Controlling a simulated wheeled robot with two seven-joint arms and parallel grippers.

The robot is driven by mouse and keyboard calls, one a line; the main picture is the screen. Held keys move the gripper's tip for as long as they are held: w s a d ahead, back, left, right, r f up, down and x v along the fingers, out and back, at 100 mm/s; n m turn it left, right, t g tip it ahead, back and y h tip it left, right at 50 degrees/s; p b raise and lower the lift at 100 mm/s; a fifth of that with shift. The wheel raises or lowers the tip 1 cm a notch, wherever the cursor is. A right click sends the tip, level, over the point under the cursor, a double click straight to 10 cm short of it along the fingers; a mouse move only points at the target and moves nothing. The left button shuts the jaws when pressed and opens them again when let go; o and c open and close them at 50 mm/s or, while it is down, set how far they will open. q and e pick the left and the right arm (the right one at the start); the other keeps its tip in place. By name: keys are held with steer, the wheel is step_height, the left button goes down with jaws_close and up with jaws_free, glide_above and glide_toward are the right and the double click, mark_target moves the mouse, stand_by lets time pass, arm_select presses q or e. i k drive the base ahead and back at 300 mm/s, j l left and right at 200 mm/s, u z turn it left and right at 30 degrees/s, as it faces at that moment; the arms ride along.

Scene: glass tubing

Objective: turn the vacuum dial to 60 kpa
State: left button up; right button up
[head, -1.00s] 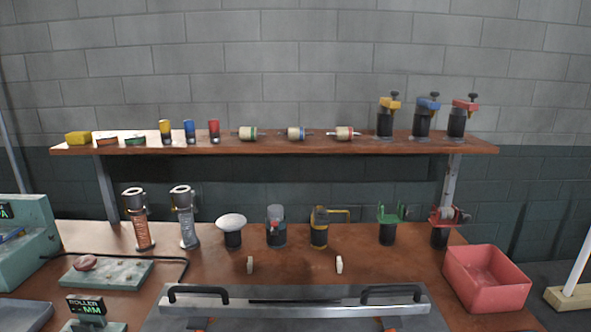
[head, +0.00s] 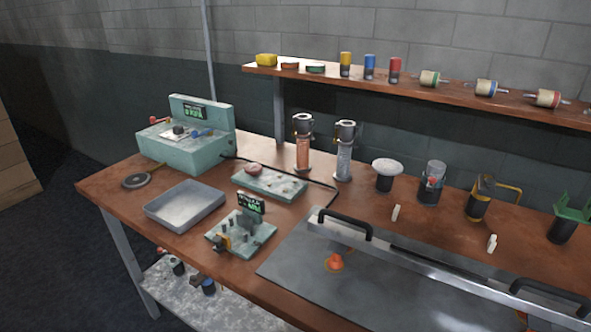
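The vacuum unit is a pale green box (head: 180,150) at the back left of the bench. Its upright panel carries a small dark display (head: 193,112) with green text that ends in KPA; the number is too small to read surely. On its top sits a white-faced dial with a dark knob (head: 178,131), with a blue part (head: 196,133) beside it. A red knob (head: 158,120) sticks out at its left side. Which of these is the vacuum dial I cannot tell. Neither of my grippers shows in the head view.
A grey tray (head: 185,205) and a roller unit (head: 241,233) stand in front of the box. A black cable (head: 290,172) runs right from it. A dark disc (head: 137,181) lies near the left bench edge. A metal plate with handled bar (head: 400,258) fills the right front.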

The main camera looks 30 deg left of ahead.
mark_target(179, 129)
steer(key=u, duration=1.7)
